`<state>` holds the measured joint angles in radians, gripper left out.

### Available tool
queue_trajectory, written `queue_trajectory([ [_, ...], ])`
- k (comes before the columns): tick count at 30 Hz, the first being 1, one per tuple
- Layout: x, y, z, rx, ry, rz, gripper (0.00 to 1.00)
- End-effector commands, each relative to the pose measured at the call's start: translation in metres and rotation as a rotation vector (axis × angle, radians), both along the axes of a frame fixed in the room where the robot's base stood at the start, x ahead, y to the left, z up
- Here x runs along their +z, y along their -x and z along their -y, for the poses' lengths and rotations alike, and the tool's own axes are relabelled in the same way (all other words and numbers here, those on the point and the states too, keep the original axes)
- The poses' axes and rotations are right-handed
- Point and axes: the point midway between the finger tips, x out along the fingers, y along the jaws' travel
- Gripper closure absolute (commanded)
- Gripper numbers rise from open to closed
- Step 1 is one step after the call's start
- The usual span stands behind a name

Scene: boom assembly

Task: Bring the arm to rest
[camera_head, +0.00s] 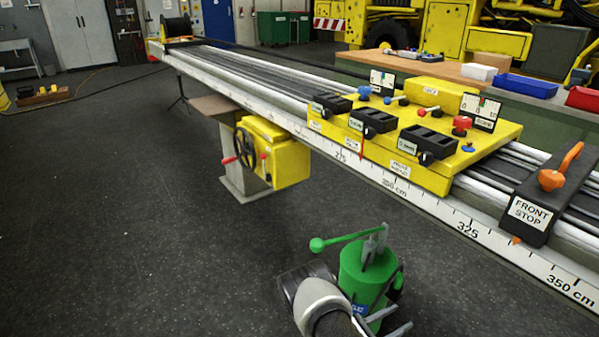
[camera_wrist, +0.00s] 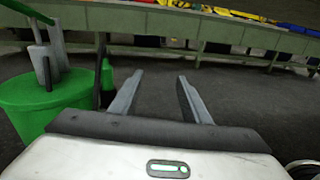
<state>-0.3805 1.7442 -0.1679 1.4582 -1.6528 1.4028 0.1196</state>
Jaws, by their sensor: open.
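My gripper (camera_head: 395,320) shows at the bottom of the head view, low in front of the long rail and apart from it. Its two grey fingers are spread in the wrist view (camera_wrist: 160,88), with nothing between them. A green cylindrical can (camera_head: 362,273) with a green lever and grey fittings shows right beside my gripper in the head view. In the wrist view the green can (camera_wrist: 40,105) is to the left of the fingers. Its underside is hidden, and I cannot tell what it rests on.
The long rail (camera_head: 250,78) with a centimetre scale runs diagonally across. It carries a yellow control carriage (camera_head: 380,150) and a black front stop (camera_head: 548,195). A yellow box with a handwheel (camera_head: 275,155) hangs beneath. The dark floor at left is open.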

Motion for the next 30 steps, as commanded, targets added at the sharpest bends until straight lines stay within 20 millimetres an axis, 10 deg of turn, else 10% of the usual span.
queue_trajectory([
  [14,0.166,-0.005,0.009,-0.446,-0.294,0.279,0.57],
  [30,0.366,0.103,-0.036,-0.994,-1.01,0.721,0.57],
])
